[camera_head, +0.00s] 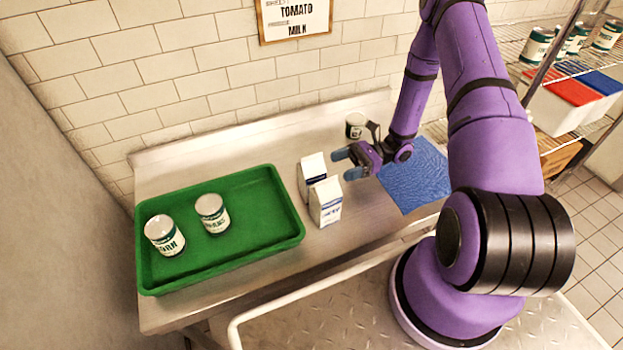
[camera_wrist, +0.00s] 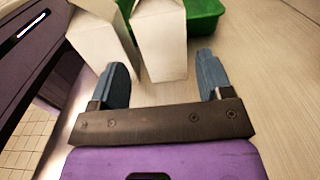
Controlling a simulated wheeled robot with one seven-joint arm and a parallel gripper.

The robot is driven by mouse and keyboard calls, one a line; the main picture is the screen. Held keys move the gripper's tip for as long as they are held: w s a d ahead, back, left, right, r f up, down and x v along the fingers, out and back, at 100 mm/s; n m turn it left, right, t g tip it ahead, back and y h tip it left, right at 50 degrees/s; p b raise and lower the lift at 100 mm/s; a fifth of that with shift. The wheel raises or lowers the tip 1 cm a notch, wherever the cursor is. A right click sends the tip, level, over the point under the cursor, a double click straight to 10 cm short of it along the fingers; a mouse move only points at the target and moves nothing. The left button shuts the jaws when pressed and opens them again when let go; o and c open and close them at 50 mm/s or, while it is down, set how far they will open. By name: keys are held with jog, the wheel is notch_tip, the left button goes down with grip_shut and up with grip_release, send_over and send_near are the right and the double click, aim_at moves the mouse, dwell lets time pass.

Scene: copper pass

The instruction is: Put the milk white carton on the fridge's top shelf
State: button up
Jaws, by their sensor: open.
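Two white cartons stand upright close together on the steel counter (camera_head: 280,268), right of the green tray. The nearer carton (camera_head: 327,203) has blue lettering on its front; the farther carton (camera_head: 311,172) is partly behind it. I cannot read which one is milk. My gripper (camera_head: 341,164) is open and empty just right of the cartons, pointing at them. In the wrist view one carton (camera_wrist: 159,40) stands ahead between my blue fingertips (camera_wrist: 157,78), apart from them, and the other carton (camera_wrist: 98,45) is beside it at the left. No fridge is recognisable.
The green tray (camera_head: 285,236) holds two cans, one corn can (camera_head: 165,236) and another can (camera_head: 212,214). A can (camera_head: 355,126) stands behind my gripper. A blue mat (camera_head: 415,180) lies at the right. Wire shelves (camera_head: 515,50) with cans and bins stand far right.

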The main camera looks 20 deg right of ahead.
aim_at(301, 177)
jog(key=a, duration=0.9)
jog(key=shift+a+r, duration=0.25)
jog(key=shift+a, duration=0.15)
jog(key=shift+c, duration=0.2)
jog(key=c, duration=1)
